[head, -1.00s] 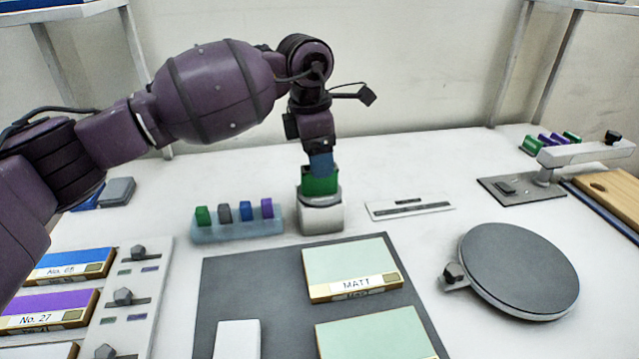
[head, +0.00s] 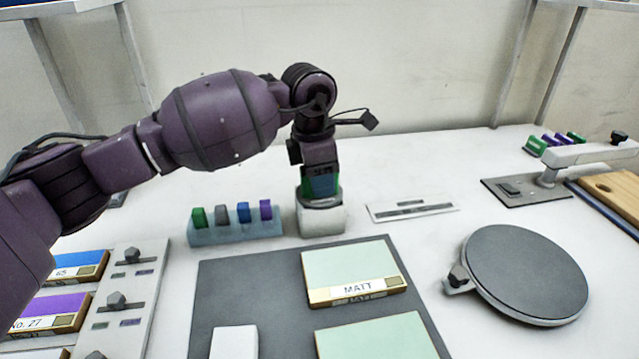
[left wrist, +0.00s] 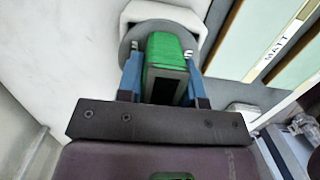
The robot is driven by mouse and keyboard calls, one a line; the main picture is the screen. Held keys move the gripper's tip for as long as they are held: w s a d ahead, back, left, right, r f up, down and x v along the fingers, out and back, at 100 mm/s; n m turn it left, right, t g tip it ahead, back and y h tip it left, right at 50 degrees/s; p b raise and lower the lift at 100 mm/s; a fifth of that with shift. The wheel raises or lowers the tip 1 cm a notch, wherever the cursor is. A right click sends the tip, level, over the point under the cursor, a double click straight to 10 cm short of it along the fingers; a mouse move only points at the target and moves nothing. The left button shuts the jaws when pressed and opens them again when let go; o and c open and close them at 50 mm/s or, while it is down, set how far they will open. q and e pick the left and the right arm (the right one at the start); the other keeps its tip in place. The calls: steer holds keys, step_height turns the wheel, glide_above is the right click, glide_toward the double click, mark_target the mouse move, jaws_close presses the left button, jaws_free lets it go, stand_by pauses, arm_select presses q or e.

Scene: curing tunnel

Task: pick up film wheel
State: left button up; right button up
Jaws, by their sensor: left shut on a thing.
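The green block, which seems to be the film wheel (left wrist: 165,55), stands in a white holder (head: 322,219) with a dark grey round top. Only its green upper part shows; any wheel part is hidden. My left gripper (head: 321,192) points down over it, its blue fingers on either side. In the left wrist view, the left gripper (left wrist: 160,82) is shut on the green block, which still sits at the holder. My right gripper is not in view.
A pale blue rack (head: 236,233) with several small coloured blocks stands just left of the holder. A white ruled strip (head: 412,207) lies to its right. A dark mat (head: 275,300) with a MATT panel (head: 352,272) is in front. A round grey plate (head: 525,270) is at right.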

arm_select(q)
steer(key=shift+c, duration=0.2)
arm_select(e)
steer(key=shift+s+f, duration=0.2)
arm_select(q)
step_height(320, 180, up, 9)
steer(key=shift+r+p, duration=0.15)
steer(key=shift+p, duration=0.7)
step_height(320, 180, up, 19)
steer(key=p, duration=0.3)
steer(key=shift+p, duration=0.3)
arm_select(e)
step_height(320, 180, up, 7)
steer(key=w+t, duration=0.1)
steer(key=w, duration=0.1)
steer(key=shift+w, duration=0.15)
arm_select(q)
steer(key=shift+s+f, duration=0.1)
steer(key=shift+f, duration=0.1)
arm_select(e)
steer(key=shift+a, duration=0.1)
